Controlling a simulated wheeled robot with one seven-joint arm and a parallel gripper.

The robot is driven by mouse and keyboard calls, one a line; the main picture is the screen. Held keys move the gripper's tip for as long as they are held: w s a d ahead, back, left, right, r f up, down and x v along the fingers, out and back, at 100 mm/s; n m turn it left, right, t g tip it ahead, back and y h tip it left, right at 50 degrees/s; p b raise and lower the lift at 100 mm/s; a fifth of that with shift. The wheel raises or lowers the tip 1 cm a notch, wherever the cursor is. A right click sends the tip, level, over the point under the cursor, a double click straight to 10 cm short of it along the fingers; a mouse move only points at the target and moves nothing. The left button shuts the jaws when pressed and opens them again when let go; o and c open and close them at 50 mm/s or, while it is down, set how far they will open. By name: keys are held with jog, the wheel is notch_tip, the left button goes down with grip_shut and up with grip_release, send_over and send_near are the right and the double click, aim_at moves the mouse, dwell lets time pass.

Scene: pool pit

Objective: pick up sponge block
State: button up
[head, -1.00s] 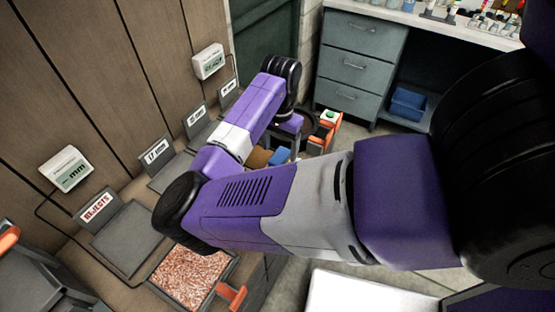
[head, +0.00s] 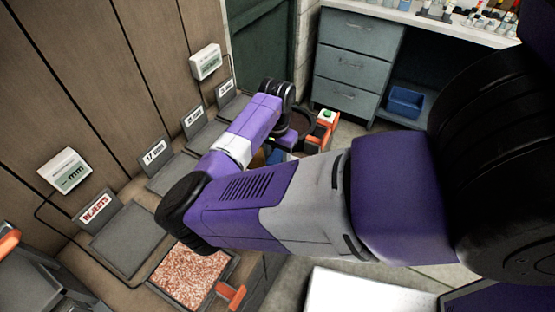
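My gripper (head: 287,139) is at the far end of my purple and grey arm, low beside the bench. Its fingers are too small and too hidden behind the arm to tell whether they are open or shut. I cannot make out the sponge block for certain. A small blue thing (head: 276,156) and a tan patch (head: 258,158) show just below the gripper, partly covered by my arm. I cannot tell whether either is the sponge block, or whether the gripper touches them.
An orange and grey unit with a green button (head: 325,118) stands just right of the gripper. A dark round rim (head: 300,120) is behind it. Grey drawers (head: 355,70) and a blue bin (head: 405,101) are beyond. A tray of reddish granules (head: 190,275) and the REJECTS plate (head: 125,240) lie left.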

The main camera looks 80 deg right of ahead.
aim_at(277, 156)
jog(key=c, duration=0.5)
jog(key=shift+r, duration=0.1)
jog(key=shift+c, duration=0.2)
notch_tip(277, 156, up, 20)
